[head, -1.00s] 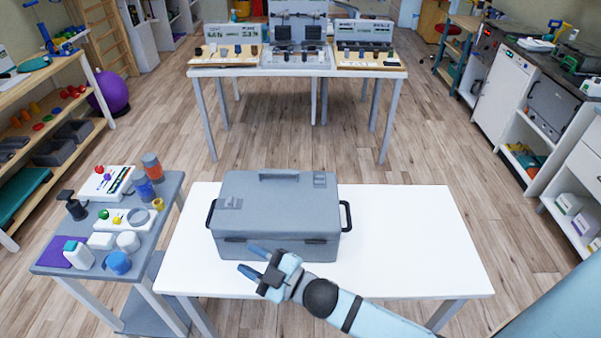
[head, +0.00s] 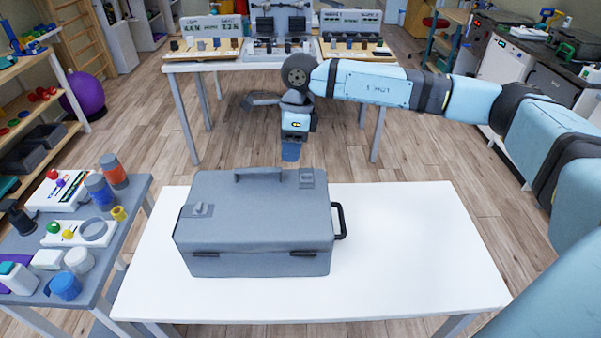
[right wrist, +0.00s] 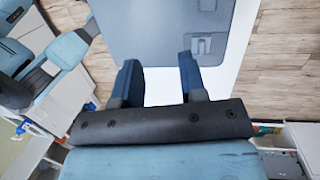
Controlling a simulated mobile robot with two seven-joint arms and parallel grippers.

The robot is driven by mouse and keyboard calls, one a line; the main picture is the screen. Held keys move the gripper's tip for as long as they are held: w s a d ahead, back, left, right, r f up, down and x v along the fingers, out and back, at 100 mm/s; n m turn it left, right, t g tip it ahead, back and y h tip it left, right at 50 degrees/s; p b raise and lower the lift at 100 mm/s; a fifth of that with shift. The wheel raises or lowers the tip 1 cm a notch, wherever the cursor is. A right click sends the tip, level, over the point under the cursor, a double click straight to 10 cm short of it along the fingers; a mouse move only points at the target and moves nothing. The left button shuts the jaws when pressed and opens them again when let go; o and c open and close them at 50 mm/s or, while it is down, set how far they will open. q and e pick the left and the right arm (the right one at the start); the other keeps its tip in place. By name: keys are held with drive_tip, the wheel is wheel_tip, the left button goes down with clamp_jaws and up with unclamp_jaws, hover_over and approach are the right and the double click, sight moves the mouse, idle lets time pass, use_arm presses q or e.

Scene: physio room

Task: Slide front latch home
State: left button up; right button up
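A grey case (head: 255,225) stands closed on the white table (head: 420,250). Its lid carries a raised tab latch (head: 203,210) at the left and another latch (head: 306,178) at the far right corner. Two dark catches, left (head: 205,254) and right (head: 301,252), sit on its near face. My right gripper (head: 291,152) hangs fingers down just beyond the case's far edge. In the right wrist view its blue fingers (right wrist: 159,70) are apart and empty, with the case and one lid latch (right wrist: 208,44) ahead; I cannot tell which latch. My left gripper is not in view.
A grey side table (head: 130,215) with bottles, buttons and small parts stands at the left. A far table (head: 180,67) with display boards stands behind my right gripper. The white table right of the case is bare.

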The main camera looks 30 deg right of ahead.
sight(307, 174)
drive_tip(key=w+d+r+h, duration=0.2)
drive_tip(key=d, duration=0.4)
drive_tip(key=shift+t, duration=0.3)
wheel_tip(307, 174, down, 13)
drive_tip(key=shift+s+a+f+p, duration=0.1)
drive_tip(key=shift+f+p, duration=0.1)
drive_tip(key=shift+p, duration=0.1)
